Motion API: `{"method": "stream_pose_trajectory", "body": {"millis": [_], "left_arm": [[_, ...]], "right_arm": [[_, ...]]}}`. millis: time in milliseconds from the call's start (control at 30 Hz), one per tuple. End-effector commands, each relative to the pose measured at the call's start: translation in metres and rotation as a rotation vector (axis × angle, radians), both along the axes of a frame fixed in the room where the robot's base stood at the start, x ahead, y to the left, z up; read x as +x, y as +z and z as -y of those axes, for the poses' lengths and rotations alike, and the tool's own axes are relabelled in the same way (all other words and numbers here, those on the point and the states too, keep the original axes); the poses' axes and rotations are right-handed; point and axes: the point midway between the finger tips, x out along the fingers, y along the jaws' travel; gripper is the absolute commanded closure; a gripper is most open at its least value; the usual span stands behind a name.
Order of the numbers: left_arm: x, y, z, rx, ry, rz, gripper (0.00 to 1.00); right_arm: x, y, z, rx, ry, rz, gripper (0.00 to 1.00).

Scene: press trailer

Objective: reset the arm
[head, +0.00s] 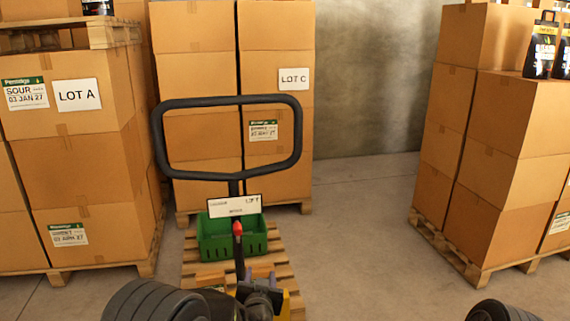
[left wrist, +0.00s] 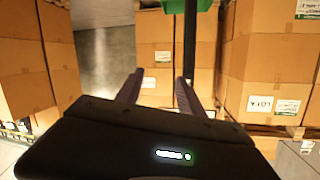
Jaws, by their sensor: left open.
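My left gripper (head: 261,279) is low in the middle of the head view, by the pallet jack's red-tipped post. Its two fingers stand apart in the left wrist view (left wrist: 158,90), with nothing between them. My left arm comes in from the lower left. Only a dark rounded part of my right arm shows at the bottom right; the right gripper is out of view.
A pallet jack's black loop handle (head: 228,101) rises in front of me. A green crate (head: 217,242) sits on a wooden pallet (head: 276,262) behind it. Box stacks marked LOT A (head: 78,95) and LOT C (head: 293,78) stand beyond. Another stack (head: 500,170) is right. Floor between is clear.

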Motion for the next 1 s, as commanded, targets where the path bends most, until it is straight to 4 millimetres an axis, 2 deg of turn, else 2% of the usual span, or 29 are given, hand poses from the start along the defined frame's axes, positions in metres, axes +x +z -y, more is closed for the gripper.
{"method": "stream_pose_trajectory", "body": {"millis": [33, 167, 200, 267, 300, 367, 400, 467, 500, 600, 633, 700, 1000], "left_arm": [[-0.018, -0.030, 0.007, -0.040, -0.030, -0.089, 0.55], [-0.081, -0.110, 0.020, -0.160, -0.082, -0.355, 0.55], [-0.106, -0.133, 0.022, -0.193, -0.090, -0.444, 0.55], [-0.146, -0.163, 0.022, -0.244, -0.092, -0.575, 0.55], [-0.175, -0.180, 0.023, -0.278, -0.090, -0.663, 0.55], [-0.221, -0.200, 0.023, -0.325, -0.084, -0.792, 0.55], [-0.253, -0.210, 0.023, -0.358, -0.079, -0.878, 0.55], [-0.300, -0.219, 0.024, -0.406, -0.069, -1.000, 0.55], [-0.330, -0.222, 0.025, -0.436, -0.063, -1.073, 0.55], [-0.393, -0.217, 0.028, -0.503, -0.058, -1.223, 0.55], [-0.408, -0.213, 0.028, -0.526, -0.056, -1.254, 0.55], [-0.423, -0.209, 0.027, -0.574, -0.030, -1.285, 0.55], [-0.423, -0.213, 0.015, -0.619, 0.027, -1.289, 0.55]], "right_arm": [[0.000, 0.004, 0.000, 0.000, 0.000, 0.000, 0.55], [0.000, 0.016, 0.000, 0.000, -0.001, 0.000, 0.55], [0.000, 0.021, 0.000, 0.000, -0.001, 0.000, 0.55], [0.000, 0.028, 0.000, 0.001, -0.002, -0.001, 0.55], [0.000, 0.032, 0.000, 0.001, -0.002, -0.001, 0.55], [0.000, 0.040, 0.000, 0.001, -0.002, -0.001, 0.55], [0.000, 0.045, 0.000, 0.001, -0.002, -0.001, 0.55], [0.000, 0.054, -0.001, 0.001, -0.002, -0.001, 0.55], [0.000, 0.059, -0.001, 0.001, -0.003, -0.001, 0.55], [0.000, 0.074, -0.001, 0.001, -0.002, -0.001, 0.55], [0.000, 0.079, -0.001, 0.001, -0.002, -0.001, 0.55], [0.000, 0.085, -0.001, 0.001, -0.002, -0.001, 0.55], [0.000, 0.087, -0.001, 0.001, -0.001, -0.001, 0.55]]}}
